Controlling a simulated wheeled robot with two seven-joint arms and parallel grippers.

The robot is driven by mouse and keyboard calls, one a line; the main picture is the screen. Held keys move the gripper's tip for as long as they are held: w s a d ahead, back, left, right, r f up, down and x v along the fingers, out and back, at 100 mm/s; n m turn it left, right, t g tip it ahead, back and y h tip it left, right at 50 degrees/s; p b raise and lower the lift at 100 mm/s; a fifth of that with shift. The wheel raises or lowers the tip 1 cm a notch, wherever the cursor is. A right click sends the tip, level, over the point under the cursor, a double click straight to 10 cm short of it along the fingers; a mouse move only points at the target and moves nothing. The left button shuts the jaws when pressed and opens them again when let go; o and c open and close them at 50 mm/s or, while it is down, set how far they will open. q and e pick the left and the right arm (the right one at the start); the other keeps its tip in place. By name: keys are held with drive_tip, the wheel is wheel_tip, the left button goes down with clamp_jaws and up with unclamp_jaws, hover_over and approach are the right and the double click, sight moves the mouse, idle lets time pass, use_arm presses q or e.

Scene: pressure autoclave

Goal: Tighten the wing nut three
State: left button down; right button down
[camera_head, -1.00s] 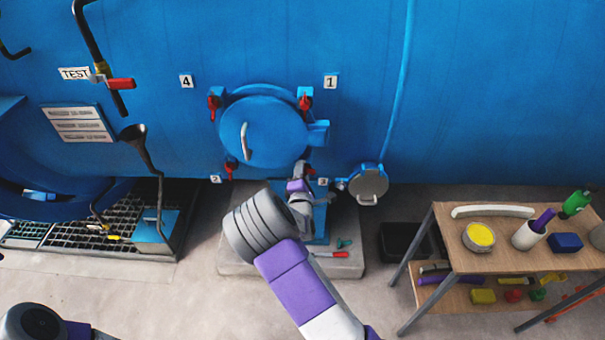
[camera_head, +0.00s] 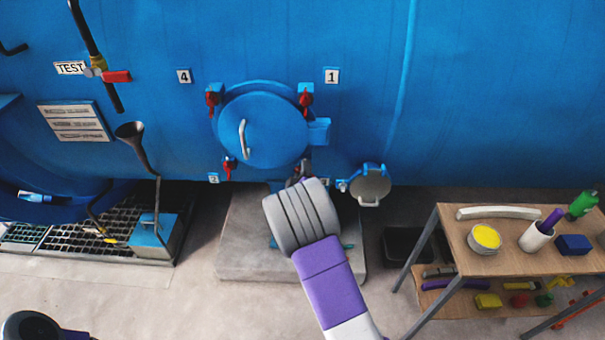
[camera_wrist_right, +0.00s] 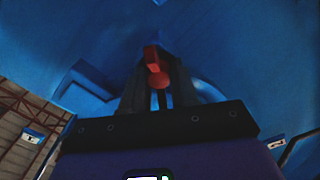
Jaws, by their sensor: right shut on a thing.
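The round blue hatch (camera_head: 262,130) with a pale handle (camera_head: 243,139) is closed on the blue vessel wall. Red wing nuts sit at its upper left (camera_head: 212,98), upper right (camera_head: 305,98) and lower left (camera_head: 229,166). My right gripper (camera_head: 303,170) is at the hatch's lower right, mostly hidden behind my own wrist. In the right wrist view, a red wing nut (camera_wrist_right: 155,67) sits between the dark fingers of my right gripper (camera_wrist_right: 158,88), which are shut on it. My left gripper is out of view; only part of my left arm shows at bottom left.
A small round grey cover (camera_head: 369,186) sticks out right of the hatch. A wooden table (camera_head: 505,268) with tools and containers stands at the right. A metal grating (camera_head: 103,232) lies at the left. A concrete slab (camera_head: 240,240) is below the hatch.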

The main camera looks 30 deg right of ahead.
drive_tip(key=m+b, duration=0.1)
drive_tip(key=m, duration=0.1)
drive_tip(key=shift+m, duration=0.4)
drive_tip(key=m+b, duration=0.3)
drive_tip(key=shift+s+d+m, duration=0.1)
drive_tip(key=shift+d+m, duration=0.05)
drive_tip(key=shift+m, duration=0.15)
drive_tip(key=m+b, duration=0.2)
drive_tip(key=m, duration=0.1)
drive_tip(key=shift+r, duration=0.1)
drive_tip(key=shift+s+d+m+b, duration=0.1)
drive_tip(key=shift+m+b, duration=0.35)
drive_tip(key=shift+m, duration=0.45)
drive_tip(key=shift+r+m, duration=0.1)
drive_tip(key=shift+m, duration=0.2)
drive_tip(key=c, duration=1)
unclamp_jaws()
drive_tip(key=shift+o, duration=0.2)
